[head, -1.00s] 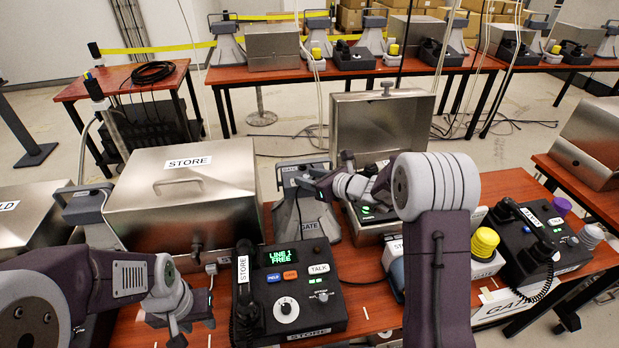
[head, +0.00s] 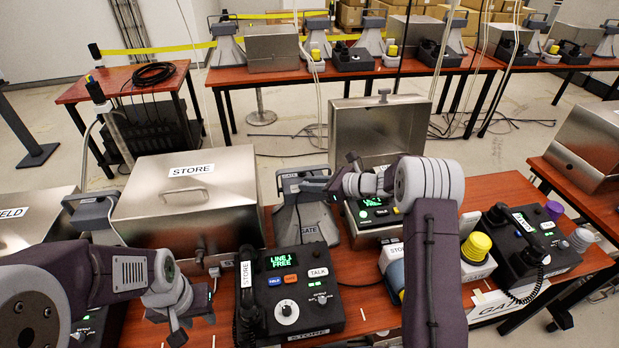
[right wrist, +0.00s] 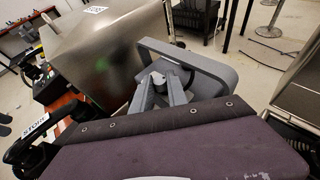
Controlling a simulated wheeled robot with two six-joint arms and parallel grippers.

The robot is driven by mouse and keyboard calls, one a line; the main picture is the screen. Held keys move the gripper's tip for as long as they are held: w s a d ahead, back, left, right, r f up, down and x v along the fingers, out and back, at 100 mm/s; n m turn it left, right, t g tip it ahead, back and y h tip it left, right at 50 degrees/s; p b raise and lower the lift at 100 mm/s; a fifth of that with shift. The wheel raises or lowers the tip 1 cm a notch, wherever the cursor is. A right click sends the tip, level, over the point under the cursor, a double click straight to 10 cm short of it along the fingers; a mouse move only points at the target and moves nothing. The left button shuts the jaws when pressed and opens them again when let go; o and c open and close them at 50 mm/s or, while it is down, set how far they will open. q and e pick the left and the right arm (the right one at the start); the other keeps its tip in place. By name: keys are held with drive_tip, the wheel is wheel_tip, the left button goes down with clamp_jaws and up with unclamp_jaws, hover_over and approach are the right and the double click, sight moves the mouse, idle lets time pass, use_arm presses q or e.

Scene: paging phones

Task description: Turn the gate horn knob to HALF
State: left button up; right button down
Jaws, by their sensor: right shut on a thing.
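The grey gate horn (head: 305,215), labelled GATE, stands on the table behind the black STORE phone. My right gripper (head: 312,184) is at the upper part of this horn, reaching in from the right. In the right wrist view, my right gripper (right wrist: 161,96) has its two fingers shut on the small grey knob (right wrist: 158,84), beside the horn's grey housing (right wrist: 205,68). The knob's pointer and its HALF mark cannot be made out. My left gripper (head: 172,318) hangs at the lower left, beside the STORE phone, apart from the horn; its finger opening is unclear.
The STORE phone (head: 290,290) has a lit screen and a white dial. A steel STORE box (head: 185,200) stands left of the horn, and an open steel box (head: 375,135) stands right of it. A yellow-capped beacon (head: 477,247) is at the right.

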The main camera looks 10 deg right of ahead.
drive_tip(key=shift+w+d+n+g+y+p, duration=0.1)
drive_tip(key=shift+w+n+g+y+p, duration=0.05)
drive_tip(key=shift+n+g+y+p, duration=0.75)
drive_tip(key=shift+w+n+g, duration=0.1)
drive_tip(key=shift+n+g, duration=1)
drive_tip(key=shift+y, duration=0.3)
drive_tip(key=c, duration=1.3)
unclamp_jaws()
drive_tip(key=shift+r, duration=0.1)
